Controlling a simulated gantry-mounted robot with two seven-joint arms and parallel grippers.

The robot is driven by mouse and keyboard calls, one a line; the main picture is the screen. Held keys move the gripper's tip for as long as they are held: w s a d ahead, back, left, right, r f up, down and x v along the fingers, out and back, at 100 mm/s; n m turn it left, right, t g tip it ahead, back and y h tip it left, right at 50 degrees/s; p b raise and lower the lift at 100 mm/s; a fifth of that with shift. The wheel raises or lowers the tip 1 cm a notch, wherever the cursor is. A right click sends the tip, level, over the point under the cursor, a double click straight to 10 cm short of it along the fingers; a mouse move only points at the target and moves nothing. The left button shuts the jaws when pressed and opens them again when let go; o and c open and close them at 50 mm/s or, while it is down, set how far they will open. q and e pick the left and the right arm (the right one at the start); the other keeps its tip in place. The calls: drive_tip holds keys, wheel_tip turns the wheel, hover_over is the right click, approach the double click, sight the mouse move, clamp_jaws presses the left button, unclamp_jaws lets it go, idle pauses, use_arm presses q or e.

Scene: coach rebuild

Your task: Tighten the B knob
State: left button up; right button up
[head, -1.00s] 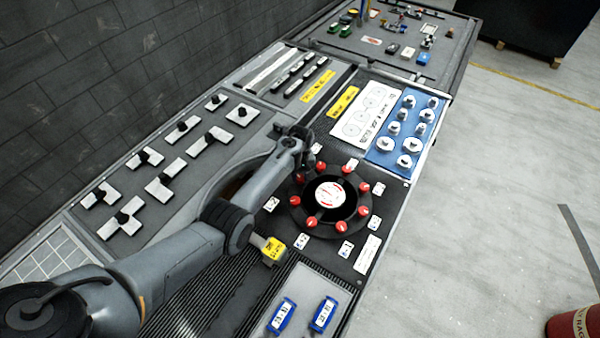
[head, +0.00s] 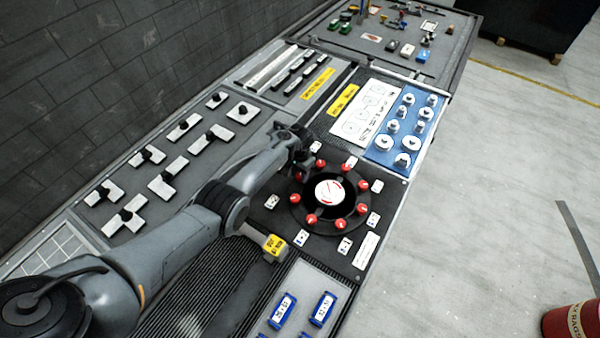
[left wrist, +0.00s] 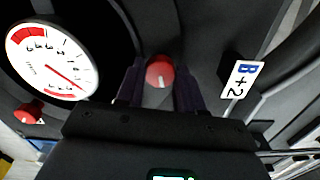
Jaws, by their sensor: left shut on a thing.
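The B knob (left wrist: 160,73) is a red round knob with a pale pointer mark. In the left wrist view it stands between the two fingers of my left gripper (left wrist: 160,88), which is shut on it. A white tag reading "B +2" (left wrist: 241,80) is to its right. In the head view my left gripper (head: 300,168) is at the upper left of the black ring (head: 328,231) and hides the B knob there. A round white gauge (head: 328,191) with red marks sits in the ring's middle; it also shows in the left wrist view (left wrist: 52,60). My right gripper is not in view.
Several other red knobs (head: 342,225) stand around the ring close to my gripper, with white tags (head: 345,245) outside them. A blue tray (head: 378,157) of round parts lies beyond. Blue labelled blocks (head: 321,309) lie at the near end. A yellow-tagged piece (head: 273,244) is beside my arm.

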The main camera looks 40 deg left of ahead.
use_arm(q)
drive_tip(key=shift+m, duration=1.6)
drive_tip(key=o, duration=1)
drive_tip(key=shift+o, duration=0.2)
drive_tip(key=shift+r, duration=0.1)
